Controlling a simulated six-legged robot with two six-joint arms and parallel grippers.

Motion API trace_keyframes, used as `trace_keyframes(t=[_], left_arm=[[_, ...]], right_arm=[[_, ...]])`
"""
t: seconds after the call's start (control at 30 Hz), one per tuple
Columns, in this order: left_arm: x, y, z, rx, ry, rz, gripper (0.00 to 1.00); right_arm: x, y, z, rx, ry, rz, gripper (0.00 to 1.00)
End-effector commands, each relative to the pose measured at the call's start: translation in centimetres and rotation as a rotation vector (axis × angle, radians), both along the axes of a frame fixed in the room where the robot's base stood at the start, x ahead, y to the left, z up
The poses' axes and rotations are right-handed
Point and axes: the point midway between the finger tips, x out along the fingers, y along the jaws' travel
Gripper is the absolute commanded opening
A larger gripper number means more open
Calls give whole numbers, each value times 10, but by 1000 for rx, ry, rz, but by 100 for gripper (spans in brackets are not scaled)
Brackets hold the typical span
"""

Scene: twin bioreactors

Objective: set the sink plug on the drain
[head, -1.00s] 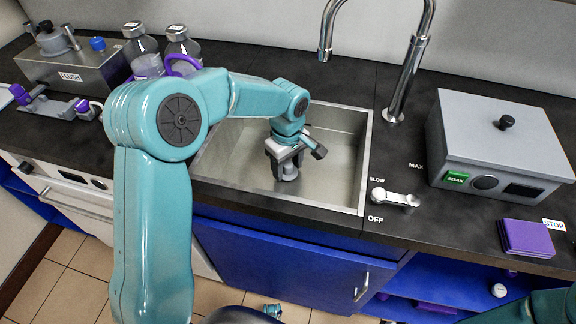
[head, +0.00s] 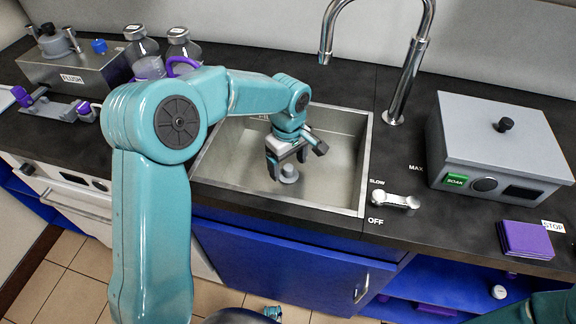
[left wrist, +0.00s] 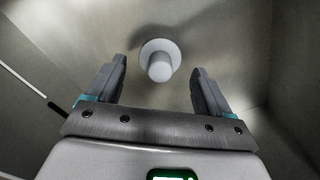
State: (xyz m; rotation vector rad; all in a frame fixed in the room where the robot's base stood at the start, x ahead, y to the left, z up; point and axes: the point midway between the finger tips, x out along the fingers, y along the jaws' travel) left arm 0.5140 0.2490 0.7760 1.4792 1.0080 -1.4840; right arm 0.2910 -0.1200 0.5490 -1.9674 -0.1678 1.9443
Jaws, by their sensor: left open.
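The grey sink plug (head: 288,174), a round flange with a knob on top, stands upright on the floor of the metal sink (head: 235,165). My left gripper (head: 287,166) is open in the sink, pointing down over the plug. In the left wrist view the plug (left wrist: 159,62) shows in the gap just beyond the two spread fingers (left wrist: 158,88), apart from both. No drain opening shows; I cannot tell from these frames whether it is under the plug. My right gripper is out of view.
A tall faucet (head: 408,75) rises behind the sink. A lever (head: 395,199) and a grey lidded box (head: 500,140) stand to the right, with purple pads (head: 526,240) in front. Two bottles (head: 183,48) and the FLUSH unit (head: 75,72) stand at left.

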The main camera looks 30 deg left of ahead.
Motion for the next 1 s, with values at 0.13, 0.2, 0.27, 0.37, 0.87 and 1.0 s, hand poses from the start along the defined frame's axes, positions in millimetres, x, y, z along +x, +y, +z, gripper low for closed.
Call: trace_keyframes(t=[0.13,0.2,0.27,0.37,0.87,1.0], left_arm=[[1,0,40,0,-5,-1,81],[1,0,56,0,-5,-1,81],[1,0,68,0,-5,-1,81],[1,0,85,0,-4,0,81],[0,0,100,0,-1,-1,81],[0,0,100,0,-1,-1,81]], right_arm=[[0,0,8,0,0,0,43],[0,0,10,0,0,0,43],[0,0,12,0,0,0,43],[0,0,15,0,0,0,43],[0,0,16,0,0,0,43],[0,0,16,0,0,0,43]])
